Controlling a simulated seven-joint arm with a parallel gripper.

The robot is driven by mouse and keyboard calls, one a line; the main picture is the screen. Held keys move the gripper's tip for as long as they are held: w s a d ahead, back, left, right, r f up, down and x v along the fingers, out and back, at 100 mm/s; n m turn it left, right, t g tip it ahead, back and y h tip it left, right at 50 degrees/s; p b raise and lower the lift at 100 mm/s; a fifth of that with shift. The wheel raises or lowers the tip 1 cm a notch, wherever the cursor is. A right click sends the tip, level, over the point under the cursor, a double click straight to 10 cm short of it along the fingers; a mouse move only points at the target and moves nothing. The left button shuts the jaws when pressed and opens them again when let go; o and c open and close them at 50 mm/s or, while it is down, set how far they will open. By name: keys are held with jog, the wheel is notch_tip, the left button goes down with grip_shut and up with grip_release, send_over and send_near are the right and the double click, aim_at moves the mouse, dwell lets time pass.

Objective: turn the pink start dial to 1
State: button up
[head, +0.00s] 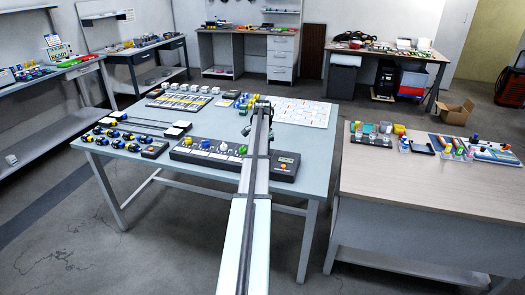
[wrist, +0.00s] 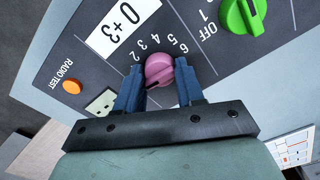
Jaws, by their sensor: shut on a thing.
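The pink dial (wrist: 161,66) is a round knob on the dark control panel (wrist: 214,52) in the wrist view, ringed by white numbers of which 2 to 6 are readable. No 1 shows beside it. My gripper (wrist: 160,75) has one blue finger on each side of the knob and is shut on it. I cannot tell for sure where the knob points. In the head view the panel (head: 207,160) lies at the front of the light blue table, and my arm hides the pink dial.
A green dial (wrist: 243,14) with OFF and 1 marks, a "0+3" label (wrist: 124,26) and an orange RADIO TEST button (wrist: 71,86) are near the pink dial.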

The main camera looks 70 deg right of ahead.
jog(key=shift+m, duration=2.2)
jog(key=o, duration=1)
jog(key=shift+o, duration=0.2)
notch_tip(320, 180, up, 14)
jog(key=shift+f, duration=0.15)
